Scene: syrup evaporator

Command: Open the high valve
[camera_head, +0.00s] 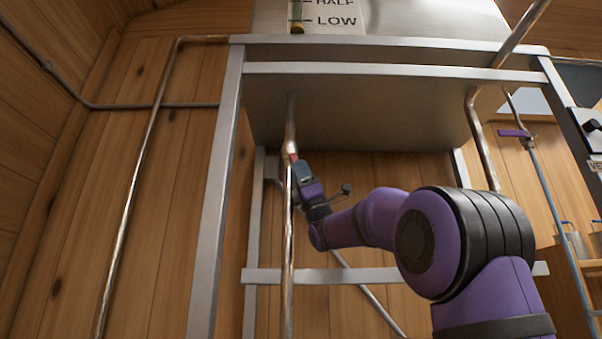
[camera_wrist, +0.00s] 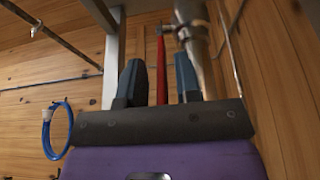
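A red valve lever (camera_wrist: 161,72) lies lengthwise between the two dark fingers of my gripper (camera_wrist: 159,80) in the wrist view. The fingers stand apart, with a visible gap on each side of the lever. A metal pipe fitting (camera_wrist: 191,35) is just beyond and to the right of the lever. In the head view, my gripper (camera_head: 299,177) is at the vertical copper pipe (camera_head: 288,250) under the tank. A small red part of the lever (camera_head: 292,153) shows above it; the rest is hidden. I see no label marking this valve as the high one.
The metal tank (camera_head: 370,105) sits above my gripper in a grey frame with a leg (camera_head: 216,200) to the left. A second pipe with a purple handle (camera_head: 515,133) is at the right. A blue loop (camera_wrist: 50,130) shows left in the wrist view.

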